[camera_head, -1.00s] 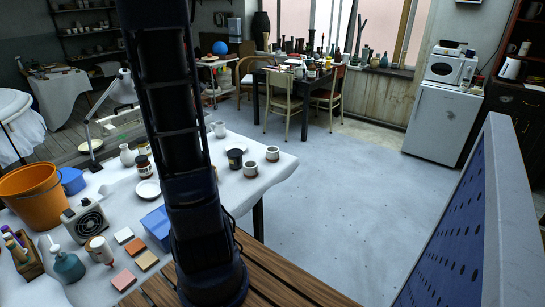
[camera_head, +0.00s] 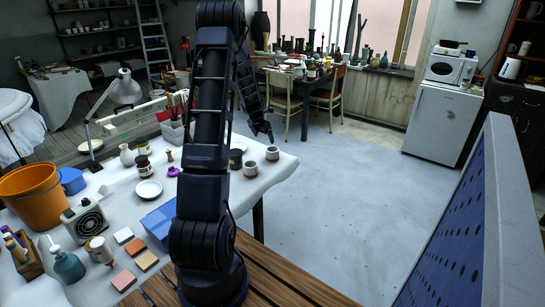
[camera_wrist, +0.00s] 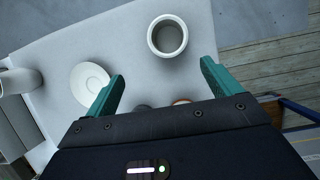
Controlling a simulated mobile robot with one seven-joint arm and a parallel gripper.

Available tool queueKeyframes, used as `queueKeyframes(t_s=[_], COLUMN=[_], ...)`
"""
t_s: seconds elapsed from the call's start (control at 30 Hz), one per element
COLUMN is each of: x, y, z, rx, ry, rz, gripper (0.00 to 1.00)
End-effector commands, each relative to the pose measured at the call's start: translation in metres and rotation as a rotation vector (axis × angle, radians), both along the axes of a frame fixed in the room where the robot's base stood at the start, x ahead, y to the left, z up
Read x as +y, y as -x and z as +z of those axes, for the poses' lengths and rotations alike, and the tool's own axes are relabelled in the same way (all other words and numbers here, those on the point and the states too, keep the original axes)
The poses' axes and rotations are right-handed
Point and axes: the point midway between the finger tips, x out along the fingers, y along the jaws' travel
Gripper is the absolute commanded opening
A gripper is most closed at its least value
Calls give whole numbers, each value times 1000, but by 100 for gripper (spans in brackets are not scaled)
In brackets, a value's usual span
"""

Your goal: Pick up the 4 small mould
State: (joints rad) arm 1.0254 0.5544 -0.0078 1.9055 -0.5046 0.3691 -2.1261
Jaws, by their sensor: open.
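Small pale pots, which look like the small moulds, stand on the white-covered table (camera_head: 215,205) near its far right corner. One mould (camera_head: 272,153) is nearest the corner; another mould (camera_head: 250,169) stands just in front of it. A darker cup (camera_head: 236,158) is beside them, partly behind my arm. In the wrist view, a round white mould (camera_wrist: 167,54) with a dark hollow lies ahead of my gripper (camera_wrist: 163,76). Its teal fingers are apart and empty, and touch nothing visible. Two more rims show at my gripper's lower edge, mostly hidden.
A white saucer (camera_wrist: 88,84) is left of my fingers in the wrist view. The table's left side holds an orange bucket (camera_head: 31,195), a blue box (camera_head: 158,222), tiles, bottles and a lamp (camera_head: 124,90). Open floor (camera_head: 340,200) lies right of the table.

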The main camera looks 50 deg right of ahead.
Motion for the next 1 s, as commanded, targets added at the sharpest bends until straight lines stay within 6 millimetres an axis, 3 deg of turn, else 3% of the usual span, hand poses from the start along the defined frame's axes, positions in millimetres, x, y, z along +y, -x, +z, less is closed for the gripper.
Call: queueKeyframes(t_s=[0.03,0.23,0.7,1.0], x=[-8,-22,-42,-49], y=[7,18,18,16], z=[-10,-26,-73,-87], rx=[13,36,37,35], ry=[-3,-3,-3,-3], rz=[15,55,55,54], gripper=[89,89,89,89])
